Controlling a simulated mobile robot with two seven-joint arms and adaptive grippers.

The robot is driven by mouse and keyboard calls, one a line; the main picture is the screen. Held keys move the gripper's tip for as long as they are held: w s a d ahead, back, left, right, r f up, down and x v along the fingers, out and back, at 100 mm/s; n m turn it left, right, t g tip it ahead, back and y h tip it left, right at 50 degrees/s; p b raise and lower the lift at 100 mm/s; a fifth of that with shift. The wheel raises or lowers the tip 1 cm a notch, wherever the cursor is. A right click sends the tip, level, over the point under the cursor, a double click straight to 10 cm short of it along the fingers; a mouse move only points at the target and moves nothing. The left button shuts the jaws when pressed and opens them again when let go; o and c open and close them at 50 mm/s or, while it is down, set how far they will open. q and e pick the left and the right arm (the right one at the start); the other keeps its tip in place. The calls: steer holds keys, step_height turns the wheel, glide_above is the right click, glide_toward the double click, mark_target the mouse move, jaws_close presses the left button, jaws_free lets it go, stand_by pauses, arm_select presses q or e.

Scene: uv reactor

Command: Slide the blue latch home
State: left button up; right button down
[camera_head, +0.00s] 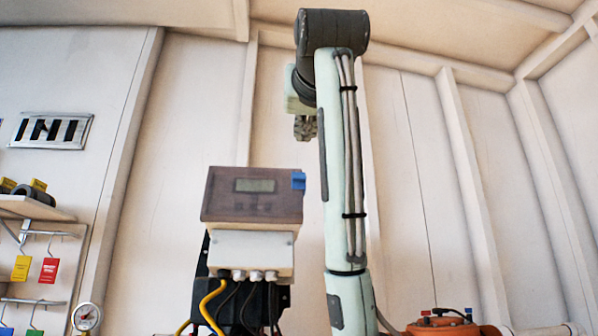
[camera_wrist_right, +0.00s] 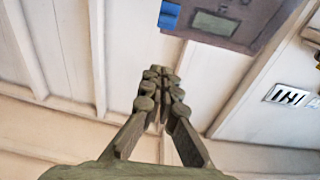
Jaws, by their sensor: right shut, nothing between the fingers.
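The blue latch (camera_head: 298,180) sits at the top right corner of the brown-fronted control box (camera_head: 228,205) in the head view. It also shows in the right wrist view (camera_wrist_right: 169,15), at the box's edge, near the top of the picture. My right gripper (camera_head: 305,128) hangs above and slightly right of the latch, apart from it. In the right wrist view its fingers (camera_wrist_right: 161,75) are shut together with nothing between them, and the tips are a little below the latch in the picture. My left gripper is not in view.
A white junction box (camera_head: 250,254) with cables is below the control box. An orange machine (camera_head: 445,327) is at the lower right. A shelf (camera_head: 35,208) and hanging tags are at the left, with a gauge (camera_head: 86,317) below. Space above the control box is clear.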

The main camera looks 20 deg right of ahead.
mark_target(298, 172)
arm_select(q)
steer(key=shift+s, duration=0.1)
arm_select(e)
steer(key=shift+s, duration=0.15)
steer(key=w, duration=0.3)
steer(key=w+d+f+p, duration=0.1)
steer(key=w, duration=0.2)
steer(key=w+d+p, duration=0.1)
steer(key=w, duration=0.2)
steer(key=shift+w+d+f, duration=0.15)
steer(key=shift+d+f, duration=0.05)
steer(key=shift+f, duration=0.1)
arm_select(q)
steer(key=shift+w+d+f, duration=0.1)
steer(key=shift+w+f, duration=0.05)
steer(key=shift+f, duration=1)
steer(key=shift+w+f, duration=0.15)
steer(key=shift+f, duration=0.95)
arm_select(e)
steer(key=shift+s+a+f, duration=0.1)
steer(key=shift+s+f, duration=0.1)
steer(key=shift+f, duration=0.5)
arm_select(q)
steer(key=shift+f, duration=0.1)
